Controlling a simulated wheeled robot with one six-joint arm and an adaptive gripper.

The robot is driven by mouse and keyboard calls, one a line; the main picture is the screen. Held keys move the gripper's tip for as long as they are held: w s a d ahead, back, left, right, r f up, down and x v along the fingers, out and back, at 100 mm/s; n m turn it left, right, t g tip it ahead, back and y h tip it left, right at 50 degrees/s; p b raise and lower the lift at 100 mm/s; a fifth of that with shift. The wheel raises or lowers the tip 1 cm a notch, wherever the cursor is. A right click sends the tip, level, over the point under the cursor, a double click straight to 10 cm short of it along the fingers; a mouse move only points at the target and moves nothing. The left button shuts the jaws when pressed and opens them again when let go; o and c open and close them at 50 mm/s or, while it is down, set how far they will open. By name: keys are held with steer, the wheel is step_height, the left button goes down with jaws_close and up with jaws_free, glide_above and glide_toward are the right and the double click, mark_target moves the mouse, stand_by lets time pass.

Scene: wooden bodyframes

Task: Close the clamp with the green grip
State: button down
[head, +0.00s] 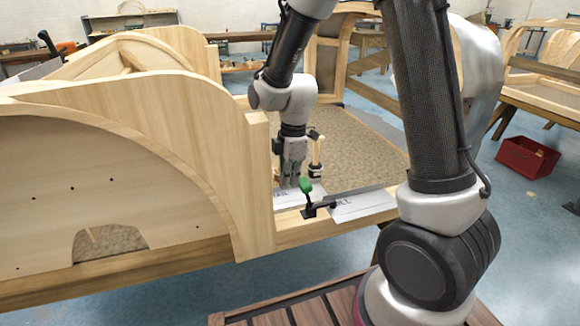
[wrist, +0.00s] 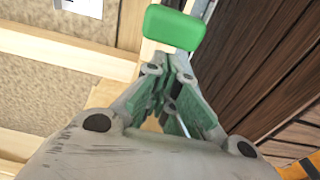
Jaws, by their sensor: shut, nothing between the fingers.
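The clamp with the green grip (head: 306,185) is mounted on the wooden frame's lower rail in the head view. Its dark base (head: 309,211) sits on the rail and its handle stands up with the green grip on top. In the wrist view the green grip (wrist: 174,27) is just beyond my fingertips. My gripper (head: 290,180) is shut and empty, pointing down just left of and close to the green grip. The wrist view also shows my gripper (wrist: 172,65) with its fingers together. I cannot tell whether they touch the grip.
The curved wooden panel (head: 180,110) rises left of my gripper. A red bin (head: 527,157) stands on the floor to the right.

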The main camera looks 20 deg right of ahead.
steer(key=shift+f, duration=0.45)
steer(key=shift+d, duration=0.1)
steer(key=shift+d+r, duration=0.35)
steer(key=shift+d, duration=0.3)
